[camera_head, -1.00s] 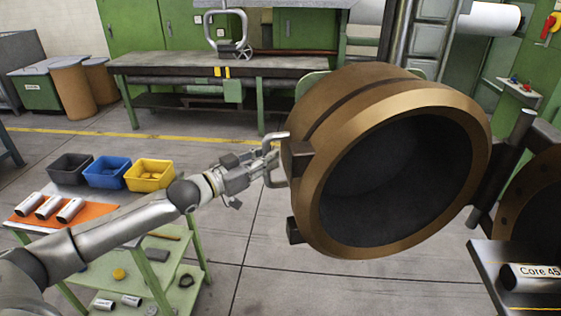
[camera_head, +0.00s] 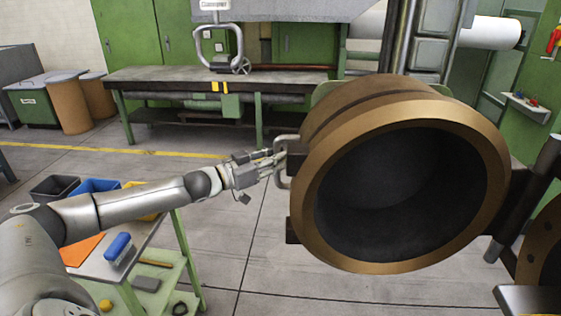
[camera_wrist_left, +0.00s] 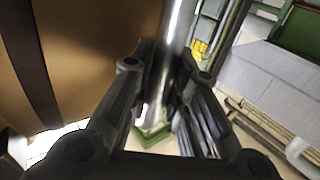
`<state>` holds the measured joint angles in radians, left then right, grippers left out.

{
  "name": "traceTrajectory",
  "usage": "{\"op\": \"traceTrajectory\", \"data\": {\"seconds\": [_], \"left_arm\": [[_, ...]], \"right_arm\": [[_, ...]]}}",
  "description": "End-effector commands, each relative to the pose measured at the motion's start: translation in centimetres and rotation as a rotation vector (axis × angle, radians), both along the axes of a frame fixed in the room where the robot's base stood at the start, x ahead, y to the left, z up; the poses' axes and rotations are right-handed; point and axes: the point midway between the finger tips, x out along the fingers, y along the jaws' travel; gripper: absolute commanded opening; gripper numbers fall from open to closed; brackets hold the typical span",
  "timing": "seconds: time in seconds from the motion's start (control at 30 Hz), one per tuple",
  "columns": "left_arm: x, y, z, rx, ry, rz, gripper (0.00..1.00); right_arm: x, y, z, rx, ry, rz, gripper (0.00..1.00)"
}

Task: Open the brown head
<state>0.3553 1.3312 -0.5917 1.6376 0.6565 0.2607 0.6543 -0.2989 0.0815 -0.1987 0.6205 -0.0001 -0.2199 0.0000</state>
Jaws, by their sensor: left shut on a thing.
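The brown head (camera_head: 322,215) is a large bronze-coloured ring with a dark hollow facing me, right of centre in the head view. It stands swung out from the machine at the right. A metal bar handle (camera_head: 283,142) sits on its left side. My left gripper (camera_head: 274,160) is shut on this handle. In the left wrist view the fingers (camera_wrist_left: 168,95) close around the shiny handle bar (camera_wrist_left: 172,40), and the brown head's side (camera_wrist_left: 95,50) fills the left. My right gripper is not in view.
A green cart (camera_head: 165,240) with bins and an orange mat stands under my left arm. A workbench (camera_head: 200,78) stands behind. Dark machine parts (camera_head: 530,185) are at the right. The floor (camera_head: 245,270) between cart and head is clear.

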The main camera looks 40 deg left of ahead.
Motion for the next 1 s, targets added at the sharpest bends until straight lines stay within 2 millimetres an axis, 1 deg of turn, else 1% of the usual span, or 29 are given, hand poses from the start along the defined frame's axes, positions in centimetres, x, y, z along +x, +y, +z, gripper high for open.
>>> {"op": "traceTrajectory", "data": {"seconds": [0.03,0.43,0.47,0.6,0.63,1.0], "left_arm": [[-0.04,-0.01,-0.28,-0.003,0.006,-0.002,0.0],[-0.06,-0.03,-0.35,-0.005,0.007,-0.004,0.0],[-0.06,-0.03,-0.35,-0.005,0.007,-0.004,0.18],[-0.04,-0.02,-0.27,-0.004,0.005,-0.004,0.36],[-0.04,-0.01,-0.25,-0.004,0.005,-0.004,0.39],[-0.12,0.12,-0.13,0.0,0.002,-0.003,0.39]], "right_arm": [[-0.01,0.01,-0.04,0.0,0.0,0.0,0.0],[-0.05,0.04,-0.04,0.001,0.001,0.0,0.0],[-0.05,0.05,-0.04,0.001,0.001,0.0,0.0],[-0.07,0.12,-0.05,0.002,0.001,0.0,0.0],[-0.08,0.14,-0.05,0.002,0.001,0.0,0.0],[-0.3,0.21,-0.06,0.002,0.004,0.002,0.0]]}}
